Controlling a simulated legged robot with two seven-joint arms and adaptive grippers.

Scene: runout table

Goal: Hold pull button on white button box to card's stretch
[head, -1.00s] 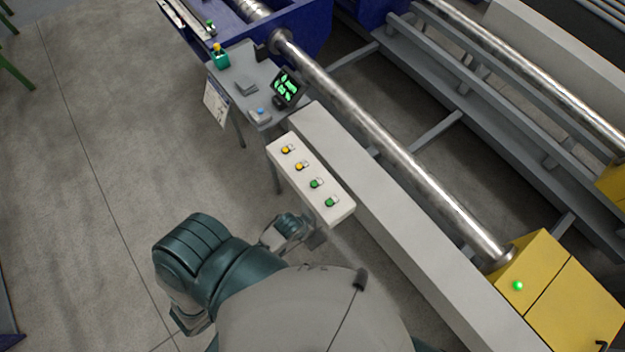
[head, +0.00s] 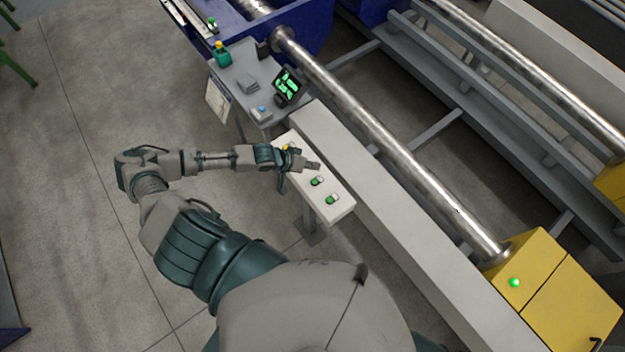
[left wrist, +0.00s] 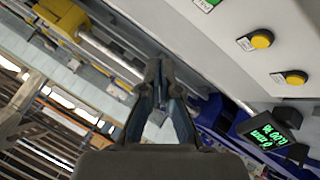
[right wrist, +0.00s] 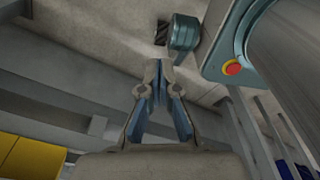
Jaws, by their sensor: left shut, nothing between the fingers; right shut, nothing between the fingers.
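The white button box (head: 343,211) has a row of buttons, yellow toward the far end and green toward the near end. My left gripper (head: 313,166) is over the box near its middle, shut and empty, hiding part of the row. Two green buttons (head: 316,181) show below it. Labels are too small to read surely. A white card (head: 217,103) hangs at the small table's side. My right gripper (right wrist: 158,72) is shut and empty.
A small grey table (head: 238,76) with a lit display (head: 287,86) stands beyond the box. A long pale beam (head: 385,218) and a steel bar (head: 395,150) run along the right to a yellow housing (head: 560,295).

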